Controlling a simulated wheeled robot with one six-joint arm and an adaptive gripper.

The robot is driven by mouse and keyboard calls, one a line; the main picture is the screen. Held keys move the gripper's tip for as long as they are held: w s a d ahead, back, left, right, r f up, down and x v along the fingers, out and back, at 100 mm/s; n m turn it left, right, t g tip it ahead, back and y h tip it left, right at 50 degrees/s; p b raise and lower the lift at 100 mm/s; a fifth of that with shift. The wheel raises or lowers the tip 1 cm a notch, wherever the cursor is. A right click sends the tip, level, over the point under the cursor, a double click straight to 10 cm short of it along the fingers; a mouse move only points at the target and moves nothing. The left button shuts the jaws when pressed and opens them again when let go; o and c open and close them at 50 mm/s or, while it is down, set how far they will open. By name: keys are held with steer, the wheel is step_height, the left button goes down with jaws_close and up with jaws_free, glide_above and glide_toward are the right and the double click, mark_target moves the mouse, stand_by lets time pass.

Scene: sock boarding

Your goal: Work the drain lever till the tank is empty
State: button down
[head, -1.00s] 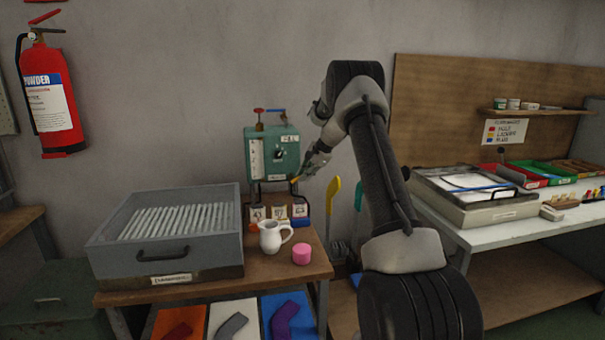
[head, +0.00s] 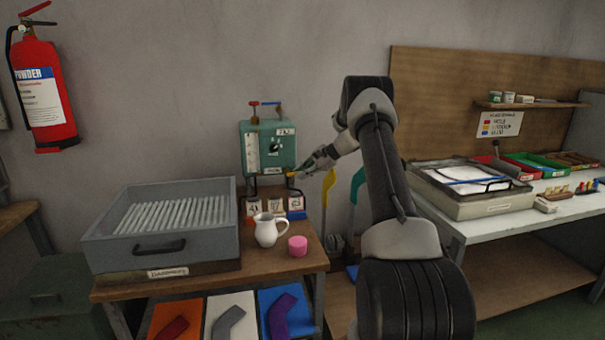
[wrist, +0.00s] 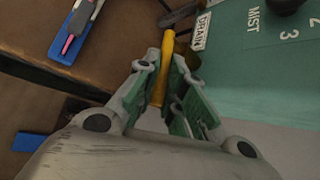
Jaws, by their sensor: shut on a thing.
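The green tank unit (head: 268,146) stands at the back of the wooden table, with a pale gauge strip and a dark knob on its front. In the wrist view its green face (wrist: 270,75) carries a DRAIN label (wrist: 201,31) and a MIST dial. The yellow drain lever (wrist: 164,58) sticks out beside the DRAIN label. My gripper (wrist: 168,88) is shut on the lever, one finger on each side of it. In the head view my gripper (head: 302,172) is at the tank's lower right. The liquid level is too small to read.
A grey box with white rods (head: 160,228) fills the table's left. A white jug (head: 266,231) and a pink cylinder (head: 298,246) stand in front of the tank, near numbered cards (head: 275,206). A white bench (head: 470,225) with trays is at right.

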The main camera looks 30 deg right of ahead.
steer(key=c, duration=1.5)
jaws_free()
steer(key=shift+s+d, duration=0.1)
steer(key=shift+d, duration=0.05)
steer(key=v, duration=1.1)
steer(key=shift+s+d+r, duration=0.2)
steer(key=shift+r, duration=0.1)
steer(key=shift+c, duration=0.2)
